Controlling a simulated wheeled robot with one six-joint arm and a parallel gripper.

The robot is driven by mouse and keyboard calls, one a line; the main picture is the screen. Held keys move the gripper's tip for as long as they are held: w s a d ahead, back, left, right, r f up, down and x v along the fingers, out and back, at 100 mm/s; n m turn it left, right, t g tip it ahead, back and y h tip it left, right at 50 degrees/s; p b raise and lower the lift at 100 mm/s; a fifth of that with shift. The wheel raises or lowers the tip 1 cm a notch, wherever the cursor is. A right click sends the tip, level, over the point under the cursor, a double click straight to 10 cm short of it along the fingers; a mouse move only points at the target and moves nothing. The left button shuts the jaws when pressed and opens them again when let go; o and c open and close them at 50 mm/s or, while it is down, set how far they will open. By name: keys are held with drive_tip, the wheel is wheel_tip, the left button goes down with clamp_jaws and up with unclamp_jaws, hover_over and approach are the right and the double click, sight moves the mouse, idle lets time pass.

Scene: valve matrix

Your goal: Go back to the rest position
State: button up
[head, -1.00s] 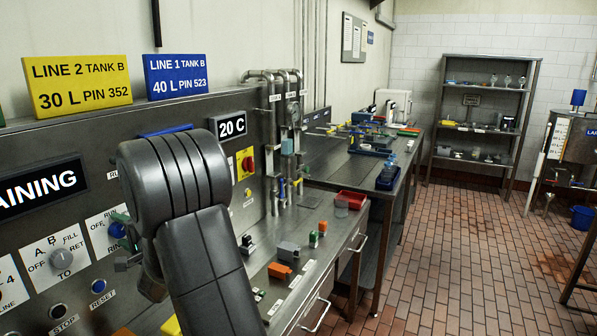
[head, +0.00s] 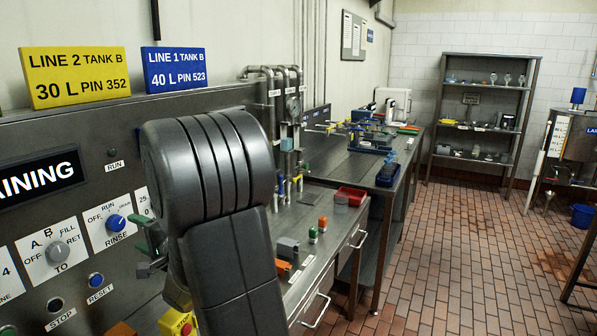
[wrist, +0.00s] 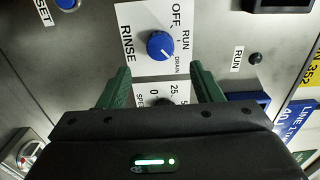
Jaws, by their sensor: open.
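My gripper (wrist: 163,90) is open in the wrist view, with its two green fingers apart and nothing between them. It faces the control panel (wrist: 215,60). The blue RINSE knob (wrist: 160,45) lies just beyond the fingertips, apart from them; it also shows in the head view (head: 116,222). In the head view my gripper (head: 146,248) is partly hidden behind my own arm, right of the RINSE knob.
The grey TO knob (head: 59,254), STOP button (head: 55,305) and blue RESET button (head: 96,280) are on the panel. A yellow sign (head: 76,77) and blue sign (head: 174,71) stand on top. A steel counter (head: 318,262) holds small parts. The tiled floor (head: 440,250) is open at right.

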sight(119, 223)
drive_tip(key=v, duration=0.6)
drive_tip(key=p+x, duration=0.2)
drive_tip(key=x, duration=1.2)
drive_tip(key=shift+w+a, duration=0.15)
drive_tip(key=shift+a, duration=0.15)
drive_tip(key=shift+f+n, duration=0.1)
drive_tip(key=shift+n, duration=0.5)
drive_tip(key=shift+d+n+b, duration=0.15)
drive_tip(key=shift+n+b, duration=0.2)
drive_tip(key=shift+n, duration=1.35)
drive_tip(key=n+b, duration=0.2)
drive_tip(key=n, duration=0.3)
drive_tip(key=n+b, duration=0.1)
drive_tip(key=n, duration=0.9)
drive_tip(key=shift+r+b, duration=0.25)
drive_tip(key=shift+b, duration=0.1)
